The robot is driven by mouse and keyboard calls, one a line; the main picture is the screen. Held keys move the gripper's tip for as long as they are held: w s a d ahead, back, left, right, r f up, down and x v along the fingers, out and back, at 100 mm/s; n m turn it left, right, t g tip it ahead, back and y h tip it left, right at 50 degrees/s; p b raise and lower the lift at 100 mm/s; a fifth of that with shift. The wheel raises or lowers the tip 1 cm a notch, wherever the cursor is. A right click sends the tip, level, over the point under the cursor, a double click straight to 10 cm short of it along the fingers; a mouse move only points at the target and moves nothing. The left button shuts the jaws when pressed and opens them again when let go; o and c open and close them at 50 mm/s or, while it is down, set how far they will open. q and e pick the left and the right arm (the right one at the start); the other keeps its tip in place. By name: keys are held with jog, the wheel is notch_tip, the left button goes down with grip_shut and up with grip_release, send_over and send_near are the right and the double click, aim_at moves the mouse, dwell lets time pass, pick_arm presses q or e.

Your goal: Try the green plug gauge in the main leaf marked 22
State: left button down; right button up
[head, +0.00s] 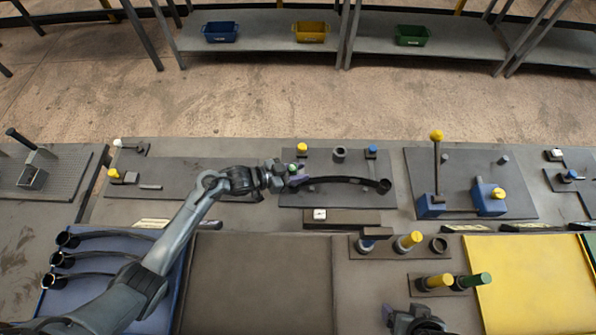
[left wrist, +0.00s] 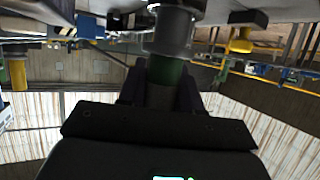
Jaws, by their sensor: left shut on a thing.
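The main leaf (head: 345,181) is a dark, slightly curved bar on a grey plate in the middle of the bench, with a round eye at its right end. Its left end is close to my left gripper (head: 284,177). A small white tag (head: 320,214) sits on a block before it; its mark is too small to read. My left gripper is shut on the green plug gauge (left wrist: 166,72), whose green grip shows between the fingers. A grey round part (left wrist: 172,30) lies beyond it; I cannot tell whether the gauge is inside an eye. My right gripper (head: 416,320) is partly visible at the bottom edge.
Yellow-topped gauges (head: 410,241) and another green one (head: 475,281) stand in holders at right, beside an empty ring (head: 438,244). Several leaves lie in the blue tray (head: 50,308) at left. A yellow-knobbed lever (head: 437,165) rises at right. The brown mat (head: 265,280) is clear.

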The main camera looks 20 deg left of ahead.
aim_at(293, 167)
pick_arm(q)
jog(key=shift+f+b, duration=0.75)
jog(key=shift+f, duration=0.45)
pick_arm(e)
jog(key=shift+f, duration=0.8)
dwell(0.6)
pick_arm(q)
jog(key=shift+r, duration=0.15)
pick_arm(e)
jog(key=shift+r, duration=0.15)
pick_arm(q)
jog(key=shift+r+p, duration=3.05)
jog(key=shift+p, duration=0.05)
pick_arm(e)
jog(key=shift+r, duration=2.95)
jog(key=shift+r, duration=0.1)
pick_arm(q)
notch_tip(293, 167, up, 4)
jog(key=p, duration=0.4)
pick_arm(e)
notch_tip(293, 167, up, 4)
jog(key=shift+f, duration=0.1)
pick_arm(q)
jog(key=shift+d, duration=0.1)
